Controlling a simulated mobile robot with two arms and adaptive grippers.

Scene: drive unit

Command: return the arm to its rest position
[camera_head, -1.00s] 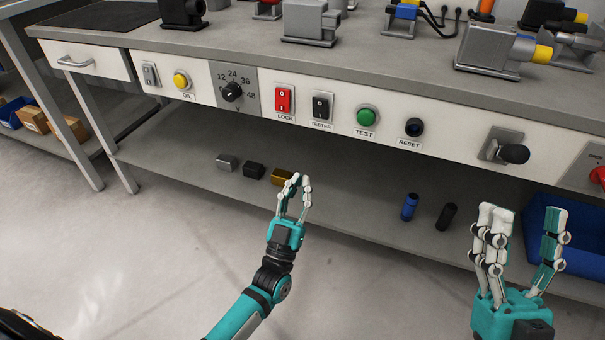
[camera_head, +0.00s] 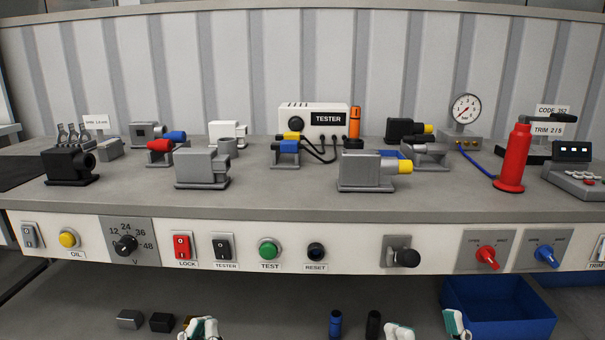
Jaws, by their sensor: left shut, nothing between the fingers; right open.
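My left gripper (camera_head: 202,328) shows only its white fingertips at the bottom edge of the head view, in front of the lower shelf. Its fingers are together and hold nothing visible. My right gripper (camera_head: 427,330) also shows only its fingertips at the bottom edge, further right, with a wide gap between them. It is open, just left of the blue bin. Both arms and the gripper bodies are below the picture. Both grippers are below the bench's front panel, apart from its controls.
The bench top (camera_head: 290,200) carries several motor-like units, a tester box (camera_head: 313,119), a gauge (camera_head: 465,109) and a red bottle (camera_head: 513,158). The front panel has buttons, switches, a dial (camera_head: 125,245) and a protruding black knob (camera_head: 407,258). A blue bin (camera_head: 500,310) and small parts are on the lower shelf.

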